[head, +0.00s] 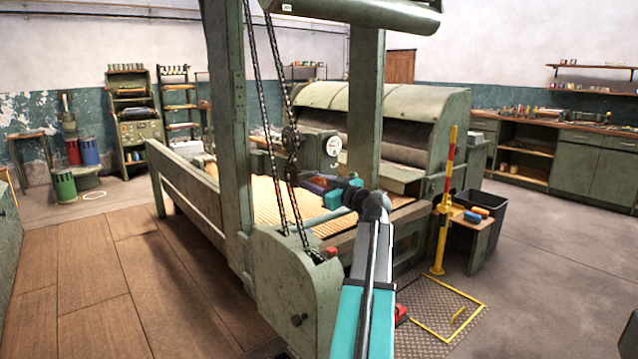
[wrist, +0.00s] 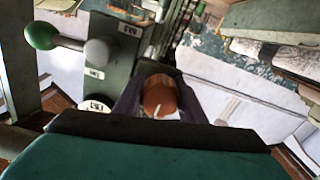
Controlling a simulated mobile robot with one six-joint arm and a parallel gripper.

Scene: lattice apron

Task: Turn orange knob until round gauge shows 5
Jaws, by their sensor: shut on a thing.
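The orange knob (wrist: 160,97) is in the middle of the wrist view, with a pale mark on its face. My gripper (wrist: 158,88) is shut on it, with one dark finger on each side. In the head view my gripper (head: 320,186) is at the grey-green box on the machine, and the knob cannot be made out there. The round gauge (head: 334,146) is a small white dial on that box; its reading is too small to tell. In the wrist view a white round dial, partly hidden by my gripper, shows at lower left; I cannot tell whether it is the gauge.
A lever with a green ball (wrist: 41,36) stands left of the knob in the wrist view. Chains (head: 268,120) hang from the frame left of the box. A yellow and red post (head: 444,205) stands on the right. Wooden floor (head: 90,280) lies open at left.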

